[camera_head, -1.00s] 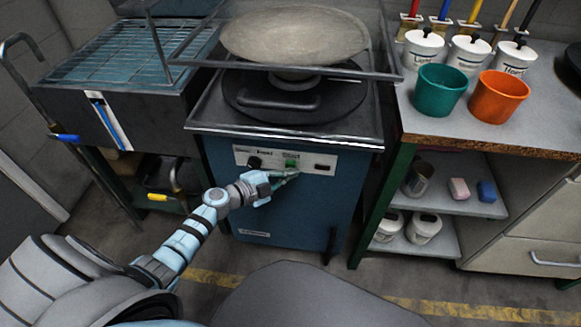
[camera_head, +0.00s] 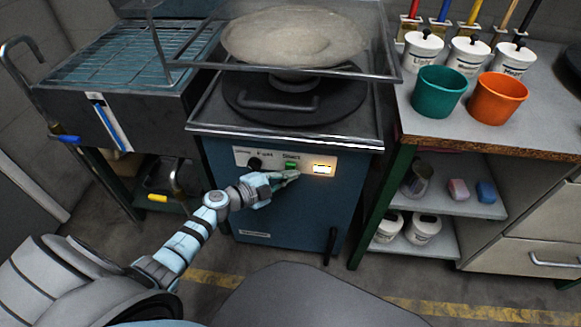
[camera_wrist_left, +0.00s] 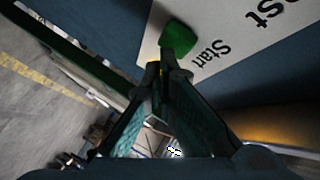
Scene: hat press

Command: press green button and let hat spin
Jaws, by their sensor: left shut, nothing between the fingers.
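The blue press machine (camera_head: 285,207) stands in the middle, with a white control panel on its front. The green button (camera_head: 291,166) sits on that panel; it also shows in the left wrist view (camera_wrist_left: 181,38) beside the word "Start". My left gripper (camera_head: 297,174) is shut and empty, its tips right at the lower edge of the green button. I cannot tell whether they touch it. An indicator (camera_head: 323,169) right of the button glows warm yellow. The pale round hat (camera_head: 293,37) lies on top of the machine, behind a clear cover. My right gripper is not in view.
A rack table with a wire grid (camera_head: 125,52) stands at the left. At the right, a workbench (camera_head: 550,122) holds a green cup (camera_head: 439,91), an orange cup (camera_head: 497,98) and white lidded jars (camera_head: 421,48). The floor before the machine is mostly clear.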

